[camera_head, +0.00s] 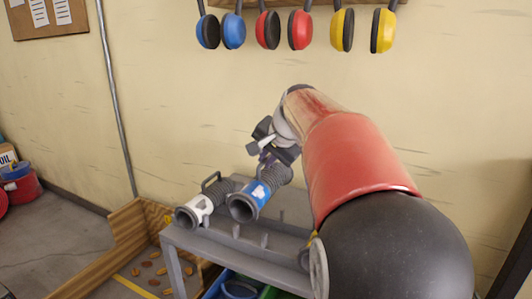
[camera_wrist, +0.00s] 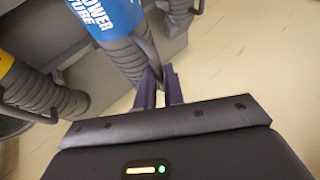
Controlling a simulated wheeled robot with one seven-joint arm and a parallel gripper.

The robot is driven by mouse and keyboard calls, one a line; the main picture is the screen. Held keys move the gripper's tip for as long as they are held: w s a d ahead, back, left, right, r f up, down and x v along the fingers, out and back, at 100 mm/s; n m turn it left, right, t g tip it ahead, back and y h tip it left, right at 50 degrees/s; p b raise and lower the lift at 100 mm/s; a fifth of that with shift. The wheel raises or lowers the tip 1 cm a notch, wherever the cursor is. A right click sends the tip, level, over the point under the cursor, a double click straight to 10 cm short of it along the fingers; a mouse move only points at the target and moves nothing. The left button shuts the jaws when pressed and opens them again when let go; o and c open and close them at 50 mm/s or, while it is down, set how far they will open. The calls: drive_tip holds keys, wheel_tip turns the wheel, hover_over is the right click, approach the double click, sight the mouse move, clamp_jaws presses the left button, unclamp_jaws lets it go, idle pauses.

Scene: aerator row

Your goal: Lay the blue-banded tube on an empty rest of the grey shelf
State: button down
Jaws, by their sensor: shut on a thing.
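The blue-banded tube (camera_head: 256,193) is a grey ribbed tube with a flared mouth facing the front left. It lies over the grey shelf (camera_head: 226,251), right of a white-banded tube (camera_head: 198,207) on the same shelf. I cannot tell whether it touches its rest. My gripper (camera_head: 268,158) is at its rear, shut on its dark handle. In the wrist view the blue band (camera_wrist: 105,18) is at the top, and the jaws (camera_wrist: 160,85) close around the handle (camera_wrist: 149,50). Short upright pegs (camera_head: 265,240) show on the bare shelf to the right.
Blue and green crates (camera_head: 215,286) stand under the shelf. A wooden-sided bin (camera_head: 125,235) with orange pieces is at left. Several ear defenders (camera_head: 270,30) hang on the wall above. A yellow-banded tube (camera_wrist: 38,92) shows left in the wrist view.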

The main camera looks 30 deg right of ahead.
sight(266, 174)
drive_tip(key=shift+f+b, duration=0.3)
drive_tip(key=shift+f, duration=1.6)
drive_tip(key=shift+f+b, duration=1.9)
drive_tip(key=shift+f, duration=0.45)
drive_tip(key=c, duration=1.4)
unclamp_jaws()
drive_tip(key=shift+c, duration=0.2)
